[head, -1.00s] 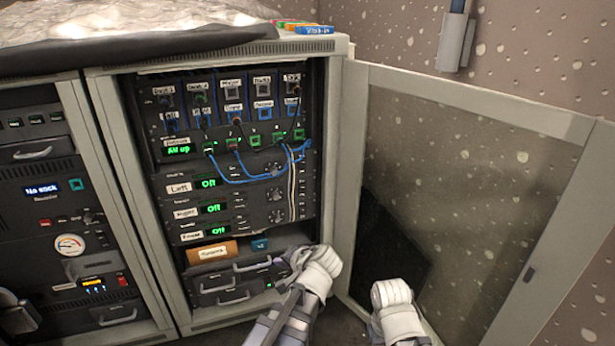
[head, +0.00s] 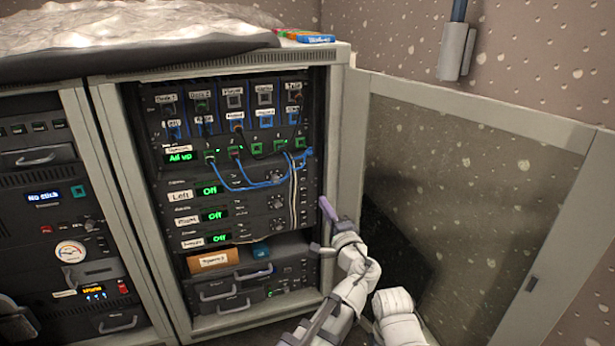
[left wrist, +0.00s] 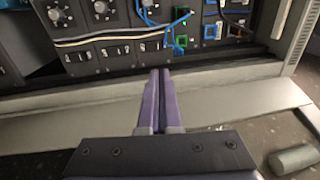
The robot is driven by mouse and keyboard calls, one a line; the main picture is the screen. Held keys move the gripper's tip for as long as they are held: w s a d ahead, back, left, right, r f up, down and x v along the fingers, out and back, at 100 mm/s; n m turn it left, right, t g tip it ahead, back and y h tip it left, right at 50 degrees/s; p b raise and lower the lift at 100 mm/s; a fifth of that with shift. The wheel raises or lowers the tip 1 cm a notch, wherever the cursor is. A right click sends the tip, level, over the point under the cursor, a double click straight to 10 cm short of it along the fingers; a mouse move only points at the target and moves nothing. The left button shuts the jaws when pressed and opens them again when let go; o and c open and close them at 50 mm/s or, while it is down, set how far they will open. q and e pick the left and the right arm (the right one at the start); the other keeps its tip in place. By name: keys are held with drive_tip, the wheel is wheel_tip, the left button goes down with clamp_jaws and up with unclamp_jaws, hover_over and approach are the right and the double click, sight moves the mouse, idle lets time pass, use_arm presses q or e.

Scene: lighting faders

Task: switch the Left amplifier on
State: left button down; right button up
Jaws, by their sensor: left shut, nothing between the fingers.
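The Left amplifier (head: 181,196) is the top of several stacked units in the open right-hand cabinet. Its green display (head: 209,191) reads Off, and a dark rotary knob (head: 275,177) sits at its right end. Two more units below it also read Off. My left gripper (head: 327,208) has purple fingers and is at the right edge of the rack, right of the knobs and apart from them. In the left wrist view its fingers (left wrist: 160,74) lie together, empty, with dark knobs (left wrist: 100,8) beyond their tips. My right gripper does not show.
Blue patch cables (head: 240,186) hang across the amplifier's upper front, and pale cables run down beside the knobs. The cabinet's glass door (head: 470,190) stands open at the right. Drawers (head: 225,295) and an orange-brown labelled box (head: 213,260) are below.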

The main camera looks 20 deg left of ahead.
sight(304, 169)
use_arm(q)
drive_tip(key=p+x, duration=0.1)
drive_tip(key=x, duration=1.3)
drive_tip(key=shift+p, duration=0.3)
drive_tip(key=shift+w+a+r, duration=0.15)
drive_tip(key=shift+w+r, duration=0.05)
drive_tip(key=shift+w, duration=0.05)
drive_tip(key=shift+s, duration=0.3)
drive_tip(key=r+p+v, duration=0.2)
drive_tip(key=r+v, duration=0.1)
drive_tip(key=v, duration=1)
drive_tip(key=shift+s+d, duration=0.3)
drive_tip(key=shift+d, duration=0.1)
